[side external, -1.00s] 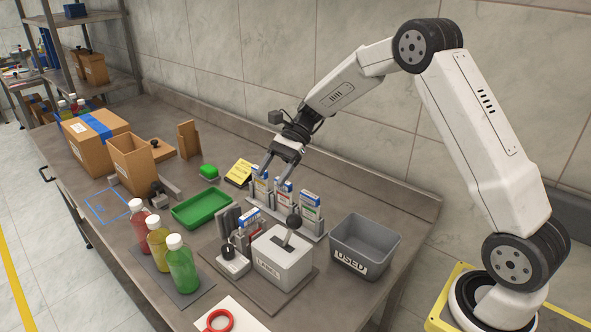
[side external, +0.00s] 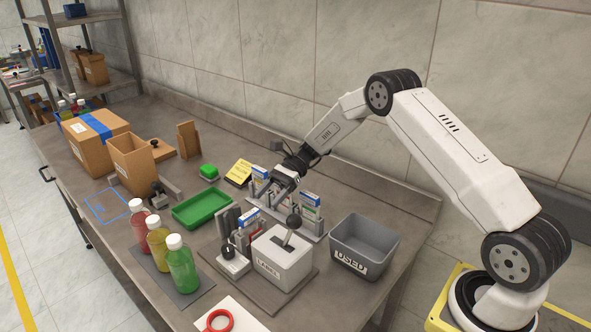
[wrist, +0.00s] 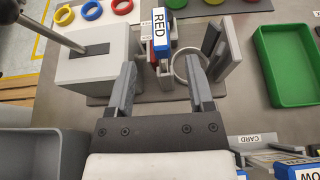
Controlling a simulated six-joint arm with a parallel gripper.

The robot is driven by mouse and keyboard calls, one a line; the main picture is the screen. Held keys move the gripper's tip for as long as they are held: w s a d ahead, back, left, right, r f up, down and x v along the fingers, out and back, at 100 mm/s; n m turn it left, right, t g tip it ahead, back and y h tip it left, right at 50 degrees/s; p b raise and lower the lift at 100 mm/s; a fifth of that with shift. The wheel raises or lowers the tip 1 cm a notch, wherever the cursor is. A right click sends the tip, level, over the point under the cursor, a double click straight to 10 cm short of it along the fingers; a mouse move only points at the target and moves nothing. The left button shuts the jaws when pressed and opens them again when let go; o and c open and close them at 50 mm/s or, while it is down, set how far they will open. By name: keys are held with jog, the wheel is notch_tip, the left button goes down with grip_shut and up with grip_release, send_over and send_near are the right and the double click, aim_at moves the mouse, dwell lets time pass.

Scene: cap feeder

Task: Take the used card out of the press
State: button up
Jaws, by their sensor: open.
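The press, a pale box marked LABEL (side external: 282,262), stands near the front of the bench, with a dark lever knob on top. A card with a blue top (side external: 248,217) stands upright beside it. In the wrist view this card reads RED (wrist: 162,28) and stands just right of the pale box (wrist: 100,72). My gripper (side external: 266,197) is above the card rack behind the press. In the wrist view my gripper (wrist: 160,82) is open and empty, its fingers pointing toward the card and apart from it. The card's lower part is partly hidden.
A grey bin marked USED (side external: 352,262) stands right of the press. A rack (side external: 318,238) holds several upright cards behind it. A green tray (side external: 202,222) and bottles (side external: 182,270) stand to the left. Coloured rings (wrist: 93,10) lie beyond the press.

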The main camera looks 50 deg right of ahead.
aim_at(250, 221)
jog(key=shift+x, duration=1.3)
jog(key=shift+a, duration=0.1)
jog(key=shift+x, duration=2.5)
jog(key=shift+c, duration=0.2)
grip_shut()
